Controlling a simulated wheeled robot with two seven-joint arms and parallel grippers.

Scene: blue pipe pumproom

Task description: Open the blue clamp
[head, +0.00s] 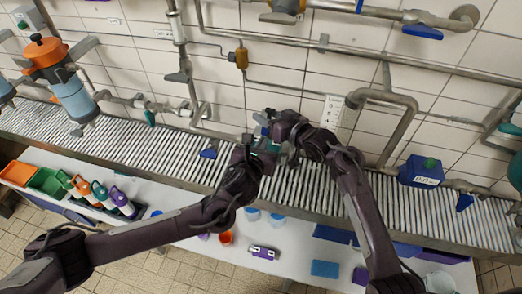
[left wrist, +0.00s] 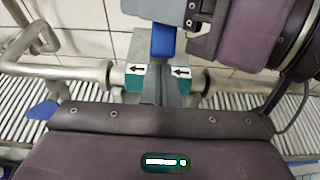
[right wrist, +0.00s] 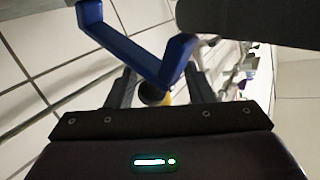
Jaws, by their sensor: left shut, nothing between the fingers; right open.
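A blue clamp handle (left wrist: 163,42) stands over a grey fitting with teal, arrow-marked ends (left wrist: 137,78) on the pipe in the left wrist view. The bent blue handle (right wrist: 128,52) also shows in the right wrist view. My right gripper (right wrist: 160,80) is open, its fingers either side of the handle's bend; I cannot tell whether they touch it. In the head view, my left gripper (head: 263,150) is shut and empty, below my right gripper (head: 266,122). The left fingers (left wrist: 166,85) point at the fitting, just below the handle. The arms largely hide the clamp in the head view.
Another blue lever (head: 208,153) hangs on the pipe to the left. A blue box (head: 421,171) with a green top stands right of the right arm. A roller conveyor (head: 110,140) runs along the tiled wall, with a white bench holding bottles and bins in front.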

